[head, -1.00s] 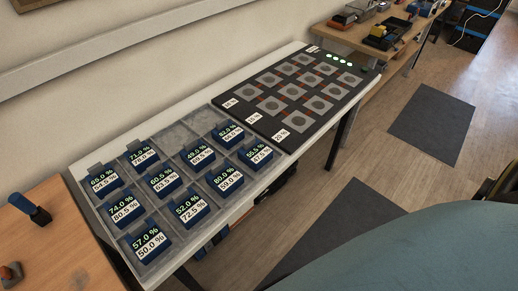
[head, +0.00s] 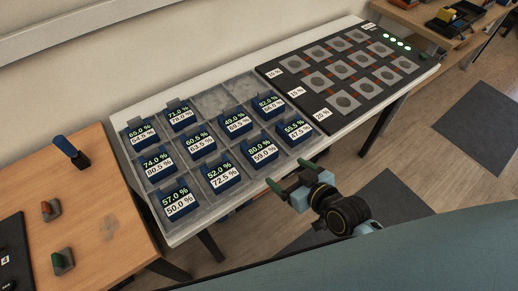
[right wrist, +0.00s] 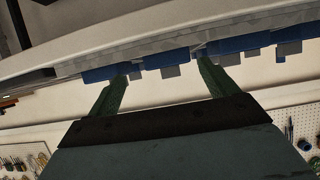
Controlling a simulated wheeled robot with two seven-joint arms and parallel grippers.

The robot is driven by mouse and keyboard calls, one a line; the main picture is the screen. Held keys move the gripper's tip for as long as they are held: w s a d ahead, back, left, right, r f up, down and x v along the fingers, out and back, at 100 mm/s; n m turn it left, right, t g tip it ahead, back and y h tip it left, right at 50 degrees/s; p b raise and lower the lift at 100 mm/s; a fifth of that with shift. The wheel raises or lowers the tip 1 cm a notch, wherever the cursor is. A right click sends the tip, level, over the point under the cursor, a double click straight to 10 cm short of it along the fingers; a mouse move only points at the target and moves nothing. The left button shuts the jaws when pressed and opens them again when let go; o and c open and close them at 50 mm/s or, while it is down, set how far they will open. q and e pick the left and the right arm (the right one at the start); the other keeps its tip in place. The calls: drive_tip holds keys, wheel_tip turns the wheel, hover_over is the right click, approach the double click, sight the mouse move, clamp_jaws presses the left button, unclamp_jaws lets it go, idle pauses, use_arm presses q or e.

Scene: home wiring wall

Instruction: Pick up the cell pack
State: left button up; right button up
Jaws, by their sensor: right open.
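Several blue cell packs with percent labels sit in a grey compartment tray (head: 205,104) on a white table. In the head view the front row has packs reading 57.0 % (head: 178,201), 52.0 % (head: 221,175), 80.0 % (head: 260,150) and 55.5 % (head: 294,131). Behind them are packs such as 74.0 % (head: 157,165), 60.5 % (head: 198,142) and 82.0 % (head: 267,106). My right gripper (head: 292,177) is open and empty, just off the tray's front edge, near the 80.0 % and 55.5 % packs. In the right wrist view its two green fingers (right wrist: 162,82) are apart, with blue packs beyond. My left gripper is not in view.
A black board (head: 385,98) with grey square pads and green lights lies right of the tray. Two back compartments of the tray are empty. A wooden table (head: 100,185) at left holds a blue-handled item (head: 70,150) and small blocks. A wall stands behind.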

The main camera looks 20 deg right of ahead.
sight(260, 147)
drive_tip(key=shift+t, duration=0.3)
drive_tip(key=w+a, duration=0.1)
drive_tip(key=w, duration=0.1)
drive_tip(key=w+a+b, duration=0.1)
drive_tip(key=w, duration=0.1)
drive_tip(key=w+a, duration=0.1)
drive_tip(key=w, duration=0.2)
drive_tip(key=shift+r, duration=0.1)
drive_tip(key=shift+w+a+b, duration=0.15)
drive_tip(key=shift+w+b, duration=0.15)
drive_tip(key=shift+w, duration=0.1)
drive_tip(key=b+x, duration=0.1)
drive_tip(key=x, duration=0.4)
drive_tip(key=shift+s+a, duration=0.1)
drive_tip(key=shift+a, duration=0.05)
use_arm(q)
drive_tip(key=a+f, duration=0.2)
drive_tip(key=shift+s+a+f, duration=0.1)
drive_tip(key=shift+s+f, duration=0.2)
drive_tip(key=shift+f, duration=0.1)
use_arm(e)
drive_tip(key=shift+c, duration=0.4)
drive_tip(key=c, duration=0.7)
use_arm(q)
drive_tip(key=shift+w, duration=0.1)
use_arm(e)
drive_tip(key=shift+c, duration=0.4)
